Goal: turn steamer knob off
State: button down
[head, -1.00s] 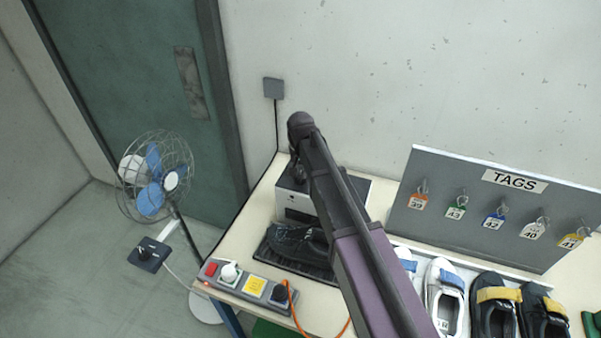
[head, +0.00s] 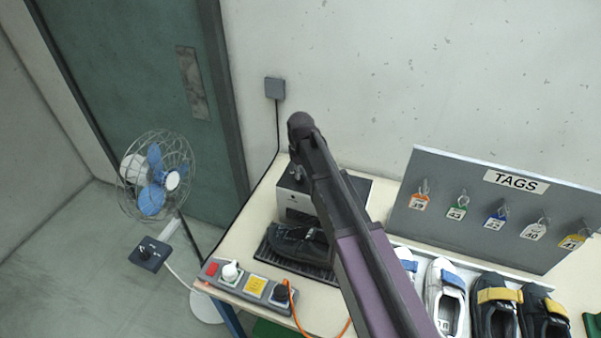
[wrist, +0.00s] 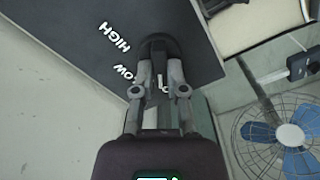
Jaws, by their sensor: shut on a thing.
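The steamer (head: 299,200) is a boxy unit with a light front and dark top, at the back of the table in the head view. In the wrist view its dark top panel (wrist: 60,25) carries the words HIGH and LOW; a further mark is mostly covered by my fingers. The black steamer knob (wrist: 158,46) stands on this panel. My gripper (wrist: 160,75) is shut on the knob, with a finger on each side. In the head view my arm hides most of the gripper and the knob.
A black shoe (head: 298,240) lies on a dark mat before the steamer. A control strip (head: 245,282) with knobs runs along the table's near edge. A fan (head: 155,180) stands left. The tag board (head: 470,235) and several shoes are right of my arm.

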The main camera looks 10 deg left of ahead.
jog(key=shift+n, duration=0.3)
jog(key=c, duration=0.7)
grip_release()
jog(key=shift+m, duration=0.4)
